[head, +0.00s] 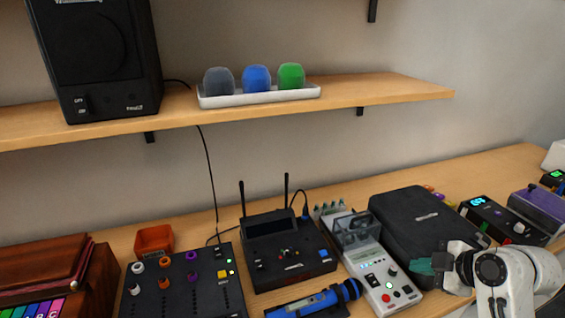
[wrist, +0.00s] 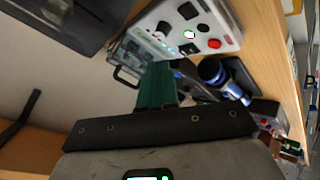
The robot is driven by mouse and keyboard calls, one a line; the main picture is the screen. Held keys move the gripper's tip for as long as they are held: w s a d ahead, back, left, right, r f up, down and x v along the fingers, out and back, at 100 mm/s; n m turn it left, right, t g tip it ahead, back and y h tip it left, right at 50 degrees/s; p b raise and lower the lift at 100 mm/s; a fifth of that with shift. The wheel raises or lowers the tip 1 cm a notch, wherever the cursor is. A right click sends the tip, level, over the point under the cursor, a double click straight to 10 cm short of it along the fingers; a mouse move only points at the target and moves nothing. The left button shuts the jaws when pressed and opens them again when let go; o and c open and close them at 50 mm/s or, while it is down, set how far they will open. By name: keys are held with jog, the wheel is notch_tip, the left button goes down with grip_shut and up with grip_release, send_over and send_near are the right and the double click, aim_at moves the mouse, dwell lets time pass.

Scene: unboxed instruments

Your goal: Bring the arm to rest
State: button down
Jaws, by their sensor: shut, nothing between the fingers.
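My gripper (head: 424,266) shows at the lower right of the head view, with dark green fingers at the end of my white arm. It is shut and empty, above the table near the black case (head: 418,222). In the wrist view its green fingers (wrist: 157,84) are together, pointing towards the white and grey device with a red button. That device (head: 378,276) stands left of my gripper in the head view. I cannot tell the exact gap between the fingers and the things below.
A blue microphone (head: 315,300) lies left of the device. A black receiver with antennas (head: 287,255), a mixer (head: 185,285) and an orange tray (head: 154,240) stand further left. Dark and purple boxes (head: 540,208) stand at right. A shelf (head: 380,95) runs above.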

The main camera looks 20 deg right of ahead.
jog(key=a+f+m, duration=0.1)
jog(key=a, duration=0.2)
jog(key=s+a+f+m, duration=0.1)
jog(key=a+f, duration=0.1)
jog(key=a, duration=0.1)
jog(key=s+a+f+m+g, duration=0.1)
jog(key=a+m, duration=0.1)
jog(key=a, duration=0.2)
jog(key=shift+a+f, duration=0.1)
jog(key=shift+f, duration=0.25)
jog(key=s+a+f+m+g, duration=0.2)
jog(key=s+a+f+m, duration=0.2)
jog(key=s+a, duration=0.15)
jog(key=s+f+m+g+h, duration=0.1)
jog(key=s+f, duration=0.3)
jog(key=s, duration=0.5)
jog(key=s+f+m+g+h, duration=0.1)
jog(key=s+f+m+g, duration=0.2)
jog(key=s, duration=0.6)
jog(key=shift+d+f+m+g, duration=0.3)
jog(key=shift+d+f+g, duration=0.05)
jog(key=shift+f+g, duration=0.15)
